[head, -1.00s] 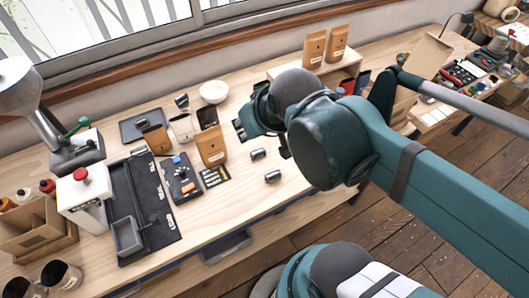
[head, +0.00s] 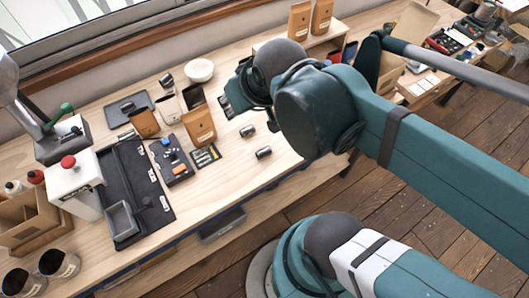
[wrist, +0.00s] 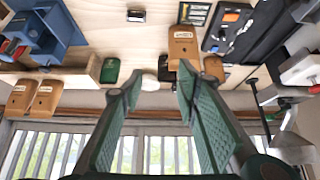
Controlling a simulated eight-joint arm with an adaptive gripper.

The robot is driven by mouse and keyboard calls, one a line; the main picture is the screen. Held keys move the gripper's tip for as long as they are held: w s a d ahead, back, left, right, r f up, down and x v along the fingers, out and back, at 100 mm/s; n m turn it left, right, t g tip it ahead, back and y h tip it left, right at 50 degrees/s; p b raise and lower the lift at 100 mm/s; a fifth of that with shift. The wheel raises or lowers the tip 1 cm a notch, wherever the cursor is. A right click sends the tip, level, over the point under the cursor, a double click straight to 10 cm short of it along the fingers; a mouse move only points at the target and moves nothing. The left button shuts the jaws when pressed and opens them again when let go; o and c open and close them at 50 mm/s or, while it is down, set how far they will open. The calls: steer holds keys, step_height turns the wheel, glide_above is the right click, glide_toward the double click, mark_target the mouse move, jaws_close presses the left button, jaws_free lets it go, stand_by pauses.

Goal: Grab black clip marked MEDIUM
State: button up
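A small dark card or tray with several pale and yellowish strips (head: 206,156) lies on the bench beside the tan coffee bag (head: 199,125). It also shows at the top of the wrist view (wrist: 194,13). Its strips may be clips, but they are too small to tell. I cannot read the word MEDIUM on anything. My gripper (wrist: 160,68) is open and empty in the wrist view, its two green fingers well apart. In the head view, my gripper (head: 226,102) is above the bench behind the metal cylinders and partly hidden by my wrist.
A dark tray (head: 183,172) with blue and orange items is left of the striped card. Two metal cylinders (head: 247,130) (head: 263,153) stand or lie to its right. A white bowl (head: 199,71) and pouches (head: 143,122) are behind. The bench front is mostly bare.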

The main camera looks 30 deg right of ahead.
stand_by(0.3)
steer(key=m+g+b, duration=0.3)
steer(key=m+g, duration=0.4)
steer(key=m, duration=1.1)
glide_above(264, 150)
steer(key=f, duration=2.1)
steer(key=shift+w+a+f, duration=0.2)
steer(key=shift+w+f, duration=0.05)
steer(key=shift+f, duration=0.05)
steer(key=shift+s+d+f+m, duration=0.2)
steer(key=shift+f+m, duration=0.2)
steer(key=shift+f, duration=0.15)
steer(key=shift+f, duration=1.3)
